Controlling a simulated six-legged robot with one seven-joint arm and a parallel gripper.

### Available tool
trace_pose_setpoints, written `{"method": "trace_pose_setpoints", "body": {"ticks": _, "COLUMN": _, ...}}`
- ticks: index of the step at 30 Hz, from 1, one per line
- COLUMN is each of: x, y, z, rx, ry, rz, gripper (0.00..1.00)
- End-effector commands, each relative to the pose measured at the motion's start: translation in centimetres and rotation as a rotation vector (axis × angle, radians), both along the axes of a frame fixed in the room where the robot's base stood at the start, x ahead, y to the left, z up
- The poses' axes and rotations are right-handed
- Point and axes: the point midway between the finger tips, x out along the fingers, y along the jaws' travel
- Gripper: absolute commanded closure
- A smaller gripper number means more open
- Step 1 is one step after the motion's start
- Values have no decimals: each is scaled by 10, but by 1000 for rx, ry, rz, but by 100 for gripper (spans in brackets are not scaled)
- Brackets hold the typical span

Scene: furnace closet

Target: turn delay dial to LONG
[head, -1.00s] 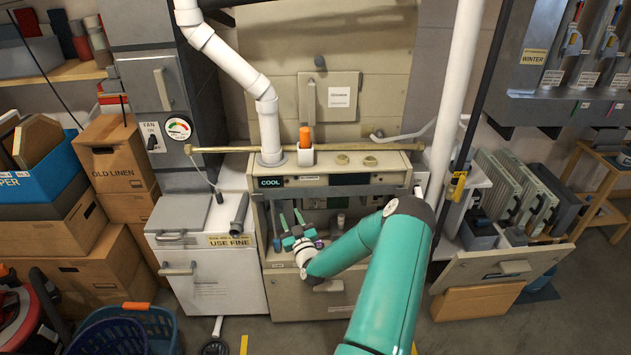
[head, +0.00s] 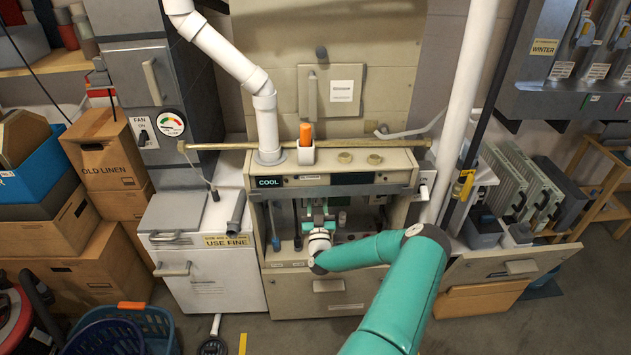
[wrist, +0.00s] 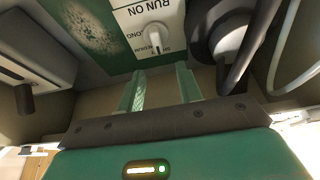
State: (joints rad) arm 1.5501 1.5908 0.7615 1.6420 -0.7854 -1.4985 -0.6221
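The delay dial is a small pale knob (wrist: 155,42) on a white label plate (wrist: 143,16) in the wrist view. The plate reads RUN ON, with LONG at its left and other small lettering partly hidden by the knob. The knob's exact pointing is hard to tell. My gripper (wrist: 161,85) is open, its two green fingers apart with nothing between them, just short of the knob. In the head view my gripper (head: 318,219) reaches into the open front of the cream cabinet (head: 305,300), where the dial cannot be made out.
In the wrist view a dark round part with a thick cable (wrist: 225,35) sits close right of the dial, and a grey box (wrist: 30,75) is at the left. In the head view a COOL display strip (head: 330,180) crosses above the opening. A white pipe (head: 465,110) stands at right.

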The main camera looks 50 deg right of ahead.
Motion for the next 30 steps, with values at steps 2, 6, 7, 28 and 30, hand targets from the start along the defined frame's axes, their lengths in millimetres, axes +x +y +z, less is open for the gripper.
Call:
{"method": "trace_pose_setpoints", "body": {"ticks": 2, "x": 10, "y": -12, "z": 6, "rx": -1, "ry": -1, "rz": -2, "gripper": 65}}
{"method": "trace_pose_setpoints", "body": {"ticks": 6, "x": 27, "y": -32, "z": 17, "rx": -1, "ry": -1, "rz": -2, "gripper": 65}}
{"method": "trace_pose_setpoints", "body": {"ticks": 7, "x": 31, "y": -35, "z": 19, "rx": -2, "ry": -1, "rz": -2, "gripper": 65}}
{"method": "trace_pose_setpoints", "body": {"ticks": 28, "x": 54, "y": -62, "z": 32, "rx": 0, "ry": 1, "rz": 0, "gripper": 88}}
{"method": "trace_pose_setpoints", "body": {"ticks": 30, "x": 53, "y": -62, "z": 32, "rx": 1, "ry": 2, "rz": -1, "gripper": 100}}
